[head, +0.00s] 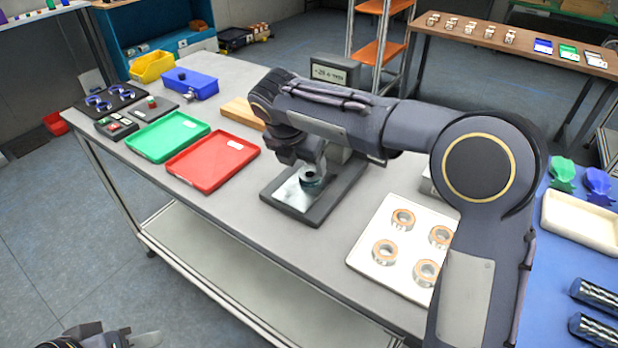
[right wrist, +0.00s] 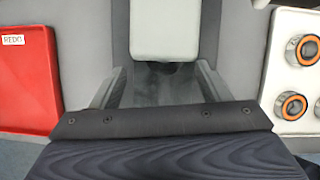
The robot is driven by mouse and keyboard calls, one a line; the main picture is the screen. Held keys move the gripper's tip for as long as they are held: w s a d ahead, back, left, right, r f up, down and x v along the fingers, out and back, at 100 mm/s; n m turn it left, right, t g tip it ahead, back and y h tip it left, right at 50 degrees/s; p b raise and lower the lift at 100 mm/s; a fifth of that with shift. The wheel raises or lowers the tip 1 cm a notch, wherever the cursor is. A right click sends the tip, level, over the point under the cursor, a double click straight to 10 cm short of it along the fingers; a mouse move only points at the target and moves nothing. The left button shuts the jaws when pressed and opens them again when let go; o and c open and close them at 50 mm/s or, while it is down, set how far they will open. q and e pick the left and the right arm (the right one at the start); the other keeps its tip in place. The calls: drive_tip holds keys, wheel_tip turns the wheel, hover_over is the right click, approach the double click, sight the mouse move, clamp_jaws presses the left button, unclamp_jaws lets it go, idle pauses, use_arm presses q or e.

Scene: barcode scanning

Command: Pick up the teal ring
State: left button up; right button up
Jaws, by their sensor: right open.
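A small dark ring with a teal tint (head: 311,179) sits on the metal plate of the black gauge stand (head: 325,208) in the head view. My right gripper (head: 305,158) is directly above it, pointing down and partly hidden by its own wrist. In the right wrist view the right gripper (right wrist: 160,88) has its fingers apart, with grey surface between them. I cannot make out the ring there. A part of my left arm's end (head: 100,338) shows at the bottom left of the head view; its jaws are not clear.
The red tray (head: 215,162) and green tray (head: 168,136) lie left of the stand, empty apart from labels. A white tray (head: 366,246) with several orange-and-silver rings lies to the right. A display box (head: 334,75) stands behind the stand.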

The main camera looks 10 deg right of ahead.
sight(309, 174)
drive_tip(key=x, duration=0.4)
drive_tip(key=shift+s+d+f, duration=0.2)
drive_tip(key=shift+c, duration=0.3)
drive_tip(key=shift+r, duration=0.1)
drive_tip(key=c, duration=1.3)
